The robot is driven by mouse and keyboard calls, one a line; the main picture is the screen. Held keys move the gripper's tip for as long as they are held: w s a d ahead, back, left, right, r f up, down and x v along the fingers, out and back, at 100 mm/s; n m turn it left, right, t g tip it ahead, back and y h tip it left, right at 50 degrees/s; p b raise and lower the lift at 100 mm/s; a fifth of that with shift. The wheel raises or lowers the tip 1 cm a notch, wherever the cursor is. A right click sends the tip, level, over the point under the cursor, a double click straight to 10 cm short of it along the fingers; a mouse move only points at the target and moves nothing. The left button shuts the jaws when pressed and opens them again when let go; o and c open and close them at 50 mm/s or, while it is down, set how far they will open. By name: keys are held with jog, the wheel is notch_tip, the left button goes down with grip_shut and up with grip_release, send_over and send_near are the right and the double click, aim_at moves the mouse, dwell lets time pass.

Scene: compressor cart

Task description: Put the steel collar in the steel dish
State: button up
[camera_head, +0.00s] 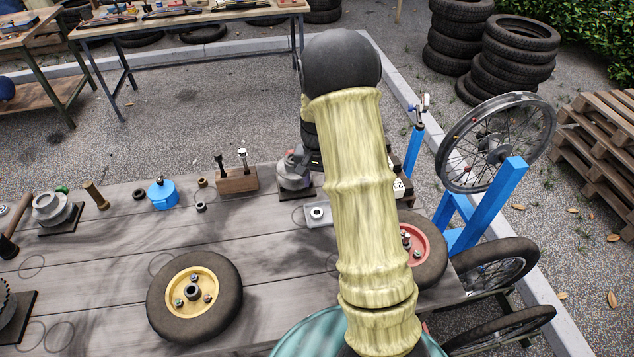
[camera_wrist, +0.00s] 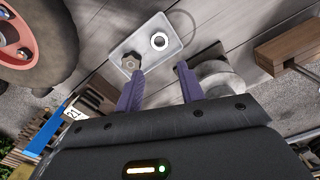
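The steel dish (camera_head: 309,221) is a shallow, pale, square tray on the plank table, partly hidden by my arm in the head view. In the wrist view the dish (camera_wrist: 170,55) lies just beyond my fingertips. A shiny steel collar (camera_wrist: 159,41) sits inside it, and this ring also shows in the head view (camera_head: 317,212). A dark lobed knob (camera_wrist: 131,62) is at the dish's near-left corner, close to my left finger. My gripper (camera_wrist: 157,75) has its two purple fingers apart with nothing between them. In the head view my arm hides most of it.
A grey metal cylinder (camera_wrist: 222,80) stands right of my fingers. A wooden block (camera_head: 237,180) with upright pins is farther left. A red-hubbed wheel (camera_head: 432,262) lies right of the dish, a yellow-hubbed wheel (camera_head: 195,297) front left. Planks left of the dish are mostly clear.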

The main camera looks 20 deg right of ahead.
dwell(0.3)
jog(key=s+a+r+n+t, duration=0.1)
jog(key=s+a+r+n, duration=0.2)
jog(key=s, duration=0.6)
jog(key=s+a+r+n+t, duration=0.1)
jog(key=s+a+r+n, duration=0.2)
jog(key=s+a+r, duration=0.3)
jog(key=s, duration=0.4)
jog(key=shift+a+r+n+t, duration=0.3)
jog(key=shift+r+n, duration=0.1)
jog(key=shift+w, duration=0.1)
